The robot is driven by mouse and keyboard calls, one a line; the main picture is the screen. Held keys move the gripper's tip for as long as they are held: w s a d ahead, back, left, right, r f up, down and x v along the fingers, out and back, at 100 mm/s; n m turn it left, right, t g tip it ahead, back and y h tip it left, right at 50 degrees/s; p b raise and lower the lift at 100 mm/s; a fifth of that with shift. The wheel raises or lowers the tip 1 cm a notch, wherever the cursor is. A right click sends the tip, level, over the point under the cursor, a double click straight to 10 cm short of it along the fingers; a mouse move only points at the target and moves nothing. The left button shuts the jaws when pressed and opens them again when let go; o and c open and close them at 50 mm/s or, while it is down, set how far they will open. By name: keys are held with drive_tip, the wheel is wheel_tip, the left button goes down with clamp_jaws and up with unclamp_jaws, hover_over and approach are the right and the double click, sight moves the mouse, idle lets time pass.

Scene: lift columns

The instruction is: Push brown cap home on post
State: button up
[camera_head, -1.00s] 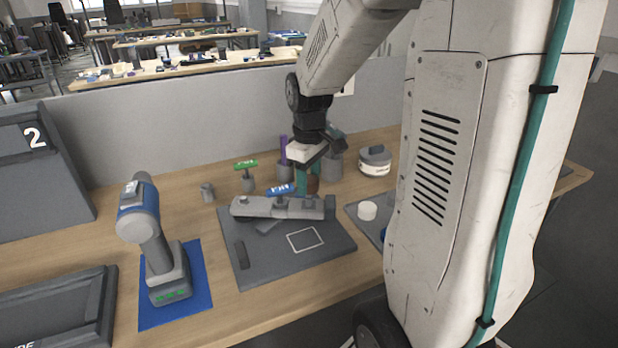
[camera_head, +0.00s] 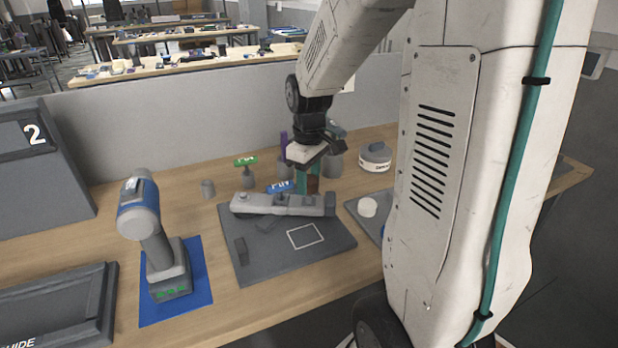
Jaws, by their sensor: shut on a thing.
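My gripper (camera_head: 308,181) points down over the back right part of the dark grey mat, its teal fingers beside a brown piece. This brown piece, which looks like the brown cap (camera_head: 313,185), shows only in part, between and behind the fingers, and the jaws are shut on it. The post under it is hidden by the fingers and the grey fixture (camera_head: 272,204), so I cannot tell how the cap sits on it.
A blue tag (camera_head: 280,187) and a green-topped post (camera_head: 246,163) stand left of my gripper. A grey cup (camera_head: 331,166) and a round white-and-grey container (camera_head: 375,157) are behind and right. A drill (camera_head: 150,225) stands on a blue mat (camera_head: 200,286).

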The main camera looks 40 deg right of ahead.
drive_tip(key=shift+f, duration=0.5)
idle(0.8)
drive_tip(key=o, duration=1.5)
drive_tip(key=shift+r, duration=0.15)
drive_tip(key=shift+r, duration=0.75)
drive_tip(key=shift+r, duration=0.15)
drive_tip(key=shift+r, duration=2.5)
clamp_jaws()
